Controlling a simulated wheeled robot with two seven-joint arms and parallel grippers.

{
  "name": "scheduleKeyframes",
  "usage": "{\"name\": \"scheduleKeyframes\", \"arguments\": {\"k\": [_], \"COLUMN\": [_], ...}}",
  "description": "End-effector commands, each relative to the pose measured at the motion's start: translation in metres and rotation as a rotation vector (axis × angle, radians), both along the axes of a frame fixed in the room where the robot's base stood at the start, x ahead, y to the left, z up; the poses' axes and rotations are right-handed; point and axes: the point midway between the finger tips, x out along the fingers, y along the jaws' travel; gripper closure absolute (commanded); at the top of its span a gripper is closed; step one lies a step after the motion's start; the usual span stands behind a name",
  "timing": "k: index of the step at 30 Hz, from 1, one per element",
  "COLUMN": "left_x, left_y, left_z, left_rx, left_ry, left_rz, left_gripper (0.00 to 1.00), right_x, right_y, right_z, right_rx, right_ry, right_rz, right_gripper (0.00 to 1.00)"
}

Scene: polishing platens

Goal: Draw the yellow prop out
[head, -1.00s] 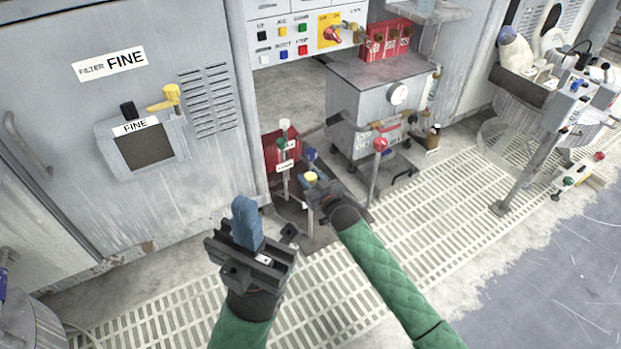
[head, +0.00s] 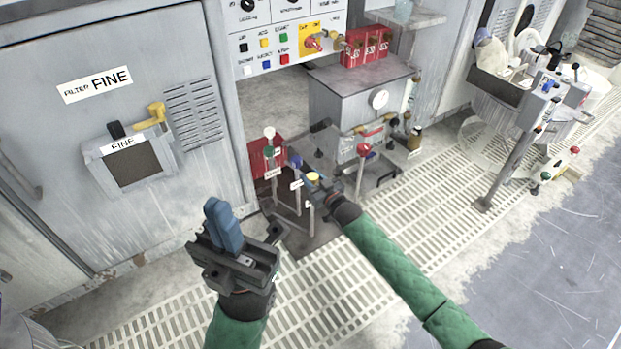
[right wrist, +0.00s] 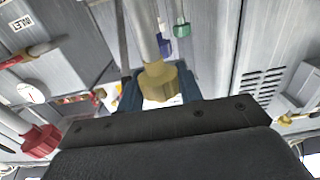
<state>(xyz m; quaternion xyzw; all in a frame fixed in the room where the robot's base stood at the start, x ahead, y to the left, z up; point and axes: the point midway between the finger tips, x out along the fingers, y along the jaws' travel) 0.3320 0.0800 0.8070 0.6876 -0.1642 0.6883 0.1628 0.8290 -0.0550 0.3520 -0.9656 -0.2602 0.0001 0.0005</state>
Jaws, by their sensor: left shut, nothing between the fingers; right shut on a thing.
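The yellow prop is a thin grey post with a yellow knob (head: 312,177), at the front of a cluster of knobbed posts in the head view. My right gripper (head: 319,187) is shut on it just around the knob. In the right wrist view the yellow knob (right wrist: 158,84) sits between the blue fingers, with its grey shaft running up the picture. The prop's foot is too small to make out in the head view. My left gripper (head: 222,225) is shut and empty, raised in front of the grey cabinet and away from the props.
Close by stand posts with blue (head: 295,161), green (head: 268,152) and white (head: 269,132) knobs. A slatted floor grating (head: 400,210) lies in front.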

Motion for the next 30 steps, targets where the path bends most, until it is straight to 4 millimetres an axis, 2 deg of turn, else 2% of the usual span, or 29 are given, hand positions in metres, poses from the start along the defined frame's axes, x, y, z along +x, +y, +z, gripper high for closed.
{"name": "scheduleKeyframes", "arguments": {"k": [1, 3, 4, 16, 30], "left_x": [0.000, 0.000, 0.000, 0.000, -0.001], "left_y": [0.000, 0.000, 0.000, 0.000, 0.005], "left_z": [0.000, 0.000, 0.000, 0.003, 0.023], "left_rx": [0.001, 0.002, 0.002, 0.001, -0.031], "left_ry": [0.000, 0.001, 0.001, 0.002, -0.007], "left_rz": [0.000, 0.000, 0.000, 0.000, -0.011], "left_gripper": [1.00, 1.00, 1.00, 1.00, 1.00], "right_x": [0.003, 0.003, 0.003, -0.005, -0.058], "right_y": [-0.005, -0.005, -0.005, -0.007, -0.039], "right_z": [0.000, 0.000, 0.000, 0.000, 0.001], "right_rx": [-0.003, -0.003, -0.003, -0.002, -0.002], "right_ry": [-0.001, -0.001, -0.002, 0.001, 0.000], "right_rz": [-0.006, -0.006, -0.006, -0.004, -0.005], "right_gripper": [0.61, 0.47, 0.43, 0.43, 0.43]}}
